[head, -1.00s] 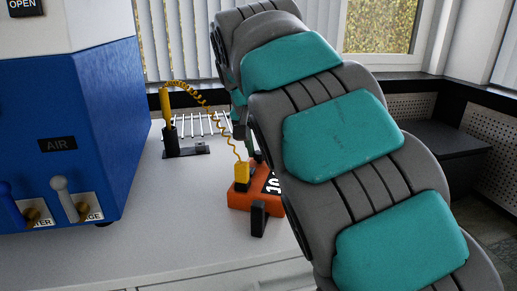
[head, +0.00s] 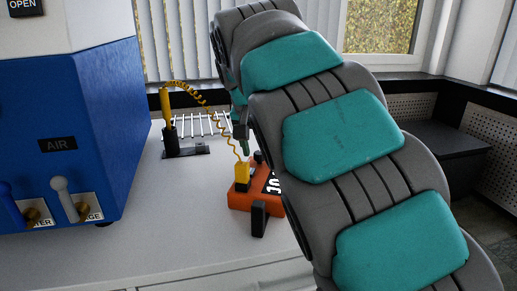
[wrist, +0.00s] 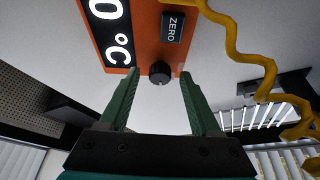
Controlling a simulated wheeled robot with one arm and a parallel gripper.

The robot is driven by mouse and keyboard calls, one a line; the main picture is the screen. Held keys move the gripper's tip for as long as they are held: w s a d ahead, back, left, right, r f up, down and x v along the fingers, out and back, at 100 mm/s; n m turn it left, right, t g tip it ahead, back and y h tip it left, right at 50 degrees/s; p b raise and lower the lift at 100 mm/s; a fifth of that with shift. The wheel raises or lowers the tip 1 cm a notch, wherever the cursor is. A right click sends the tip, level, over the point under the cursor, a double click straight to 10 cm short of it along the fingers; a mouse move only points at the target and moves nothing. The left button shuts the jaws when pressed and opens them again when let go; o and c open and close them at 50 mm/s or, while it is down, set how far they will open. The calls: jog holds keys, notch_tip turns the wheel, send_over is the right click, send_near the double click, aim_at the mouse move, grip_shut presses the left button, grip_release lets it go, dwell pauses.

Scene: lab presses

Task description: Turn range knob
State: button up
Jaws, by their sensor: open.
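The orange meter (head: 240,203) lies on the white bench, partly hidden behind my arm. In the wrist view, its orange face (wrist: 147,45) carries a round black knob (wrist: 160,73) near the edge, with a pale mark. I take this to be the range knob; no range label is readable. My gripper (wrist: 160,78) is open, with one green finger on each side of the knob and visible gaps between. In the head view, a green fingertip (head: 244,147) shows just behind the meter; the other finger is hidden.
A black ZERO button (wrist: 172,27) and a display (wrist: 111,28) are close to the knob. A coiled yellow cord (head: 205,103) links the meter to a yellow probe (head: 166,105) in a black stand. A blue press (head: 75,135) stands left. The front bench is clear.

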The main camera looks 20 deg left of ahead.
jog(key=v, duration=0.7)
jog(key=shift+s+r, duration=0.2)
jog(key=shift+r, duration=0.1)
